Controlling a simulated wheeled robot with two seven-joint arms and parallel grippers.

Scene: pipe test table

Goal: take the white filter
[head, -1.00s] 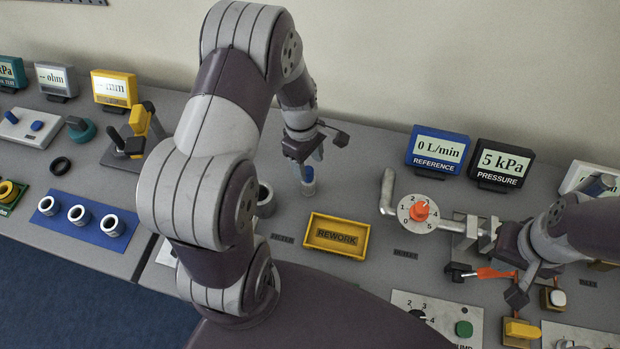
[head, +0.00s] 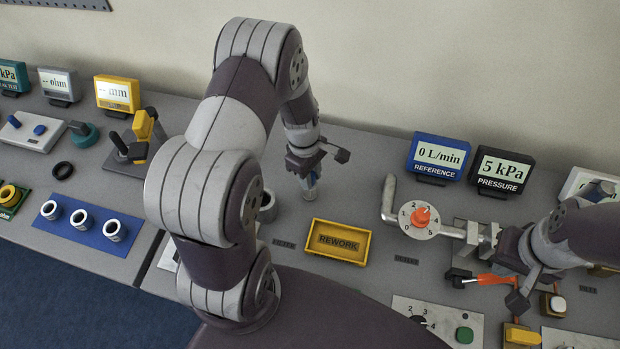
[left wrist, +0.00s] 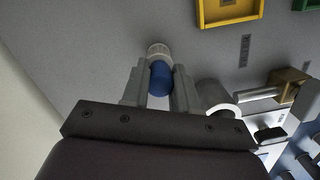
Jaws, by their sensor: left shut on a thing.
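My left gripper (head: 309,184) is shut on a small cylinder with a blue body (left wrist: 160,78) and a whitish end (left wrist: 158,50). In the left wrist view, the cylinder sits between the two grey fingers. In the head view it is mostly hidden by the fingers, low over the table left of the yellow tray. I cannot tell whether it touches the table, or whether it is the white filter. My right gripper (head: 488,262) is at the right, by the metal fixture and the orange handle (head: 496,280); its finger opening is unclear.
A grey ring-like cylinder (head: 267,207) stands close left of my left gripper. The yellow REWORK tray (head: 338,260) lies to the front right. White rings (head: 78,219) stand on a blue mat at the left. A bent pipe with a dial (head: 419,219) is right of the tray.

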